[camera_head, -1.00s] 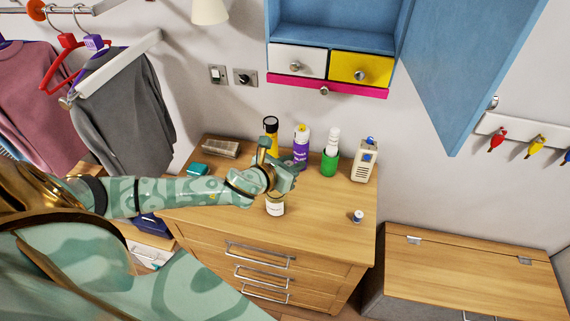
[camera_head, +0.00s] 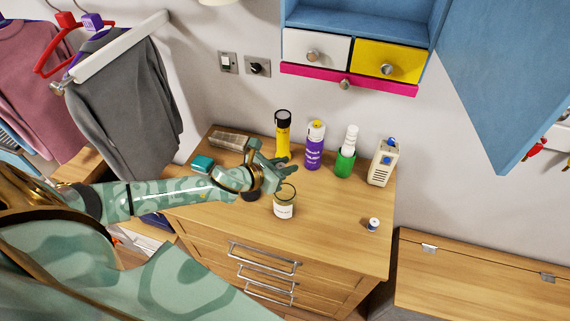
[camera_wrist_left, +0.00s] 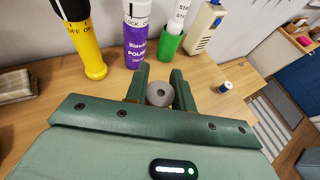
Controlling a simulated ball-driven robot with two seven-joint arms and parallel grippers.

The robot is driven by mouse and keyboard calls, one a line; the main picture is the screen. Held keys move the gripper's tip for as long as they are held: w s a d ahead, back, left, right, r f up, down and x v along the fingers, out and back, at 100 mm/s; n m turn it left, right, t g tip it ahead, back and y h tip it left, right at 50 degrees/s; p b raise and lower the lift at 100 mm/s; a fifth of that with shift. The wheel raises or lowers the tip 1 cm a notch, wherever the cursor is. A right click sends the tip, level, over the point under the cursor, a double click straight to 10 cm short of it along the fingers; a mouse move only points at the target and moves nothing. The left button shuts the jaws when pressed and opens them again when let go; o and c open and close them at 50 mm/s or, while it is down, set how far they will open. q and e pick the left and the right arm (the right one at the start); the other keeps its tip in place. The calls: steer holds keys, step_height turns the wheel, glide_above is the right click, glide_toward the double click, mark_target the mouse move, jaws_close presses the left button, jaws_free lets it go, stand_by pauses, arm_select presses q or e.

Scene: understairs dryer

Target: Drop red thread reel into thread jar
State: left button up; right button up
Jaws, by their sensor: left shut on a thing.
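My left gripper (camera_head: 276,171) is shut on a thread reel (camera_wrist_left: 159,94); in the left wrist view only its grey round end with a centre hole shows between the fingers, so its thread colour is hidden. The thread jar (camera_head: 284,208), clear with a white label and dark rim, stands upright and open on the dresser top. In the head view the gripper is just above and left of the jar's mouth, apart from it. I cannot make out the jar in the left wrist view. My right gripper is in neither view.
A blue reel (camera_head: 373,225) stands on the dresser's right. A teal box (camera_head: 203,164) lies left.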

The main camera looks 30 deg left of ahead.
arm_select(q)
steer(key=shift+f, duration=0.1)
steer(key=o, duration=1)
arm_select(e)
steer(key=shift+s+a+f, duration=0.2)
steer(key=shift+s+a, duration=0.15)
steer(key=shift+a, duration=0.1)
arm_select(q)
steer(key=shift+s, duration=0.3)
steer(key=v, duration=1.5)
steer(key=shift+s+a+r, duration=0.2)
steer(key=shift+s, duration=0.1)
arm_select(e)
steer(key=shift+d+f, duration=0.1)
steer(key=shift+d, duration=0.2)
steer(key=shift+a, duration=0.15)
